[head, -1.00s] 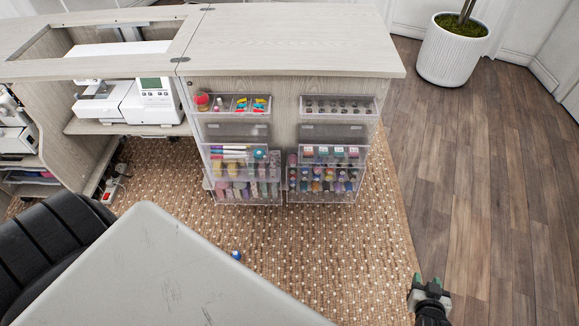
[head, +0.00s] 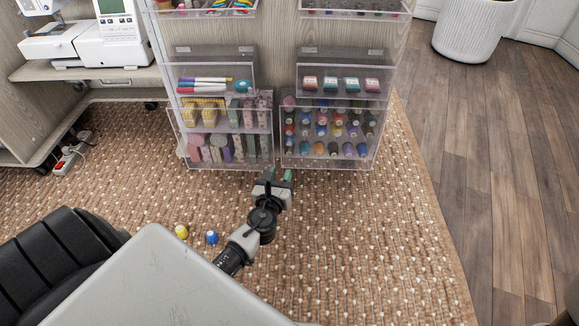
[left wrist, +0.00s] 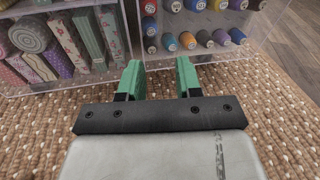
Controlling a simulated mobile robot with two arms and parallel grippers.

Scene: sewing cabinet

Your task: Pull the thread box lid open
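The thread box (head: 332,160) is a clear box full of coloured spools (head: 335,128), low on the right of the cabinet side. Its clear front looks closed; I cannot make out the lid's edge for certain. My left gripper (head: 278,175) is open and empty, just in front of the gap between this box and the left clear box. In the left wrist view its green fingertips (left wrist: 161,80) are apart with nothing between them. The thread box (left wrist: 215,52) is ahead and to the right there. No contact is visible. My right gripper is out of view.
The left clear box (head: 228,160) holds fabric rolls. Small clear trays with markers and bottles sit above. A black chair (head: 60,260) is at left.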

